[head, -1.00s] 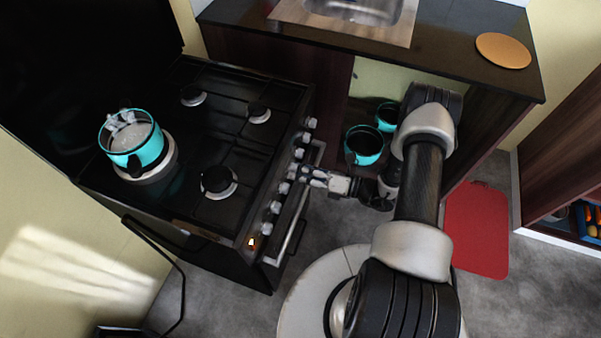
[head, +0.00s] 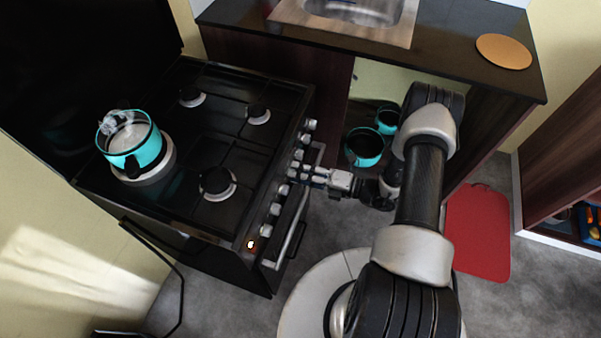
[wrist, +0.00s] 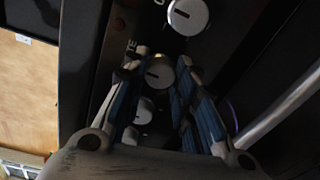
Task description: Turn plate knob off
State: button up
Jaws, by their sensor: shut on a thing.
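The black stove (head: 240,150) has a row of silver round knobs along its front edge. My gripper (head: 297,170) reaches this row from the right in the head view, at about its middle. In the wrist view, my gripper's blue-padded fingers (wrist: 160,68) are shut around the plate knob (wrist: 159,72). Its dark mark lies nearly crosswise. The letters "TE" show beside it; the rest of the label is hidden. A second knob (wrist: 187,15) is above, and a third (wrist: 143,110) shows between the fingers. A small lamp (head: 251,244) glows on the stove's front.
A turquoise pot (head: 148,150) with whitish contents stands on a left burner. An oven handle (wrist: 285,110) runs to the right of the knobs. Two turquoise pots (head: 363,147) (head: 387,119) stand under the counter. A red mat (head: 477,230) lies on the floor.

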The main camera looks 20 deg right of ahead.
jog(key=o, duration=1.1)
jog(key=v, duration=1.2)
